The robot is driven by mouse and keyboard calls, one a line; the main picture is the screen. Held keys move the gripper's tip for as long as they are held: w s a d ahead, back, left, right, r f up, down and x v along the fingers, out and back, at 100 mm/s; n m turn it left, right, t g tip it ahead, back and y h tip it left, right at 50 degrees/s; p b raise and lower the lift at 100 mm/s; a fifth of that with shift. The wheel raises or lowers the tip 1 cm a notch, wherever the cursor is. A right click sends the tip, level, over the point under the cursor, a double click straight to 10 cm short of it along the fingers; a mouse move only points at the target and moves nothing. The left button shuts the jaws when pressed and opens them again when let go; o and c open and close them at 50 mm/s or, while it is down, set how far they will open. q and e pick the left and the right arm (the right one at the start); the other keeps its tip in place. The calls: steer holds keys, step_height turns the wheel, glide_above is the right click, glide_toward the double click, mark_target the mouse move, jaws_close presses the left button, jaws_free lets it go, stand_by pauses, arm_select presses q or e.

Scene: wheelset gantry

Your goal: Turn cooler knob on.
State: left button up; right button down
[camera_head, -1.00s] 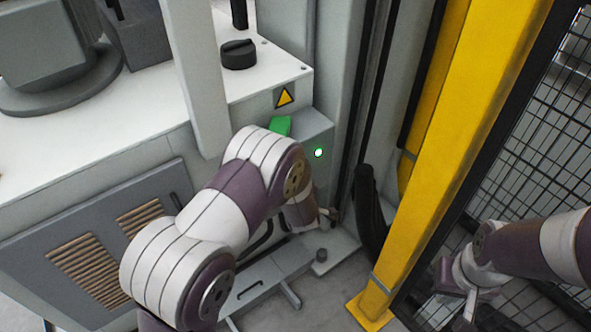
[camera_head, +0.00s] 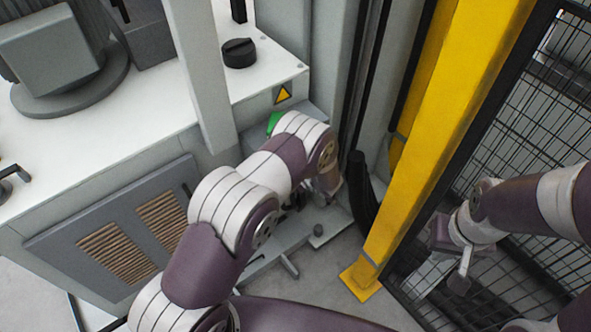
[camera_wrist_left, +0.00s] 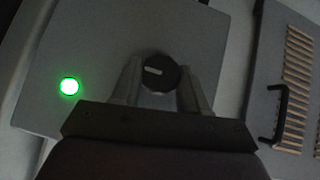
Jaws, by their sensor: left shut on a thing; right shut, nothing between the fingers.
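The cooler knob (camera_wrist_left: 160,72) is a round black knob with a pale pointer mark on a grey panel. In the left wrist view it sits between the two fingers of my left gripper (camera_wrist_left: 158,84), which is shut on it. The pointer mark lies nearly level in that view. A round lamp (camera_wrist_left: 69,86) glows green on the same panel, left of the knob. My right gripper (camera_head: 461,276) is shut and empty at the right, near the mesh fence.
A yellow post (camera_head: 408,165) and a mesh fence (camera_head: 510,130) stand right of the machine. Another black knob (camera_head: 239,53) sits on the white machine top (camera_head: 150,110). A slotted grey door (camera_head: 115,230) is on the front. A black hose (camera_head: 361,190) stands beside the post.

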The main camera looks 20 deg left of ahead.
stand_by(0.4)
arm_select(q)
steer(key=o, duration=1)
steer(key=shift+o, duration=0.2)
steer(key=p+v, duration=0.2)
steer(key=v, duration=1)
steer(key=shift+s+r, duration=0.2)
steer(key=shift+d, duration=0.15)
